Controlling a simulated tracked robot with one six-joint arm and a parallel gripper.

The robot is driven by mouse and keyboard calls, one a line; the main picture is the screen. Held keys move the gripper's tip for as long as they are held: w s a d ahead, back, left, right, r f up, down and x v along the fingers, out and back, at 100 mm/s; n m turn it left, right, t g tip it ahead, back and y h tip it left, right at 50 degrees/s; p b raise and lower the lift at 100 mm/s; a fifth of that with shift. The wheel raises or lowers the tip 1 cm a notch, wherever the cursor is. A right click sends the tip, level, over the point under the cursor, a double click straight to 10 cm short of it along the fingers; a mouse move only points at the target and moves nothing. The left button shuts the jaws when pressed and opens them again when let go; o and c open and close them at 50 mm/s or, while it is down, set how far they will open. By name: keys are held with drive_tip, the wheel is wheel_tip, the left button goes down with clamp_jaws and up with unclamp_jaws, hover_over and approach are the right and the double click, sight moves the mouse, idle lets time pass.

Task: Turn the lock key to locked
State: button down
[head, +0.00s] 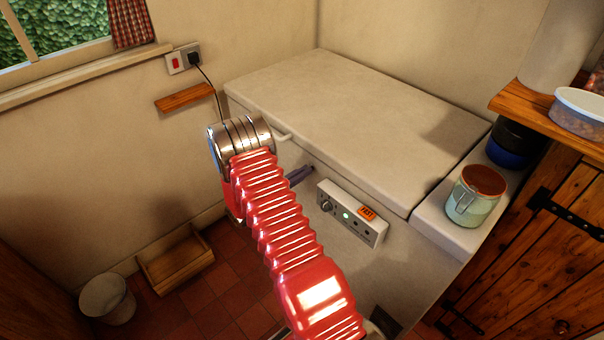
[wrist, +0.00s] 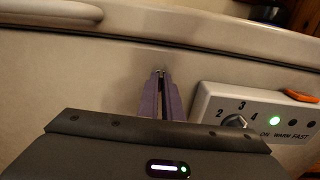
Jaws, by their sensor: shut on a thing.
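The lock key (wrist: 159,71) is a tiny metallic piece on the pale front of the chest freezer (head: 340,110), just below the lid. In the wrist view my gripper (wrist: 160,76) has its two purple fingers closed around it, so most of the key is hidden. The key's angle is too small to read. In the head view my gripper (head: 310,170) meets the freezer front left of the control panel; the key itself cannot be made out there.
The lid handle (head: 281,135) is above left. A green mug (head: 472,200) stands at right. A wooden tray (head: 178,262) and bin (head: 106,300) are on the floor.

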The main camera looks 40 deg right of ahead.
drive_tip(key=shift+d, duration=0.1)
drive_tip(key=shift+s+d+f+m, duration=0.1)
drive_tip(key=shift+s+f+m, duration=0.05)
drive_tip(key=shift+m, duration=4.35)
drive_tip(key=shift+s+f+m, duration=0.1)
drive_tip(key=shift+m, duration=4.4)
drive_tip(key=c, duration=2.3)
unclamp_jaws()
drive_tip(key=o, duration=0.4)
drive_tip(key=shift+w, duration=0.1)
drive_tip(key=shift+c, duration=0.2)
